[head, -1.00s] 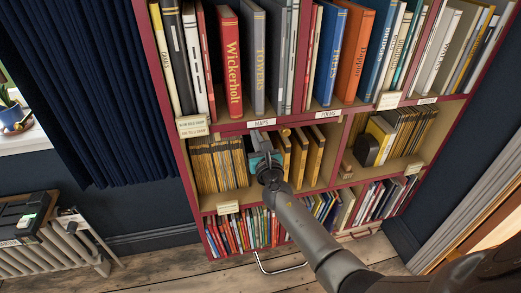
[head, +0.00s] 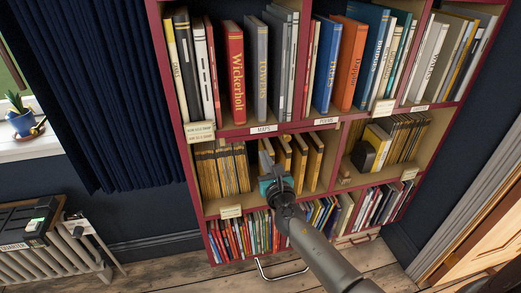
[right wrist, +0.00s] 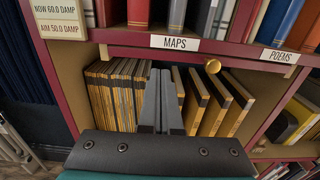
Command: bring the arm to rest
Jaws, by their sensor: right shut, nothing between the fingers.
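My right gripper (head: 266,158) is in front of the middle shelf of the bookcase, with its arm coming in from the lower right. In the right wrist view its two fingers (right wrist: 163,100) lie side by side, shut and empty, pointing toward the middle shelf. Behind them are a row of thin yellow-spined volumes (right wrist: 117,92) on the left and several tan volumes (right wrist: 232,105) on the right. The gripper covers part of the gap between them. My left gripper does not show.
The red-edged bookcase (head: 210,235) is crowded with books on three shelves. A metal rail (head: 280,274) sticks out low at its front. A radiator (head: 95,240) and a dark blue curtain (head: 90,110) are at the left. Wooden floor shows below.

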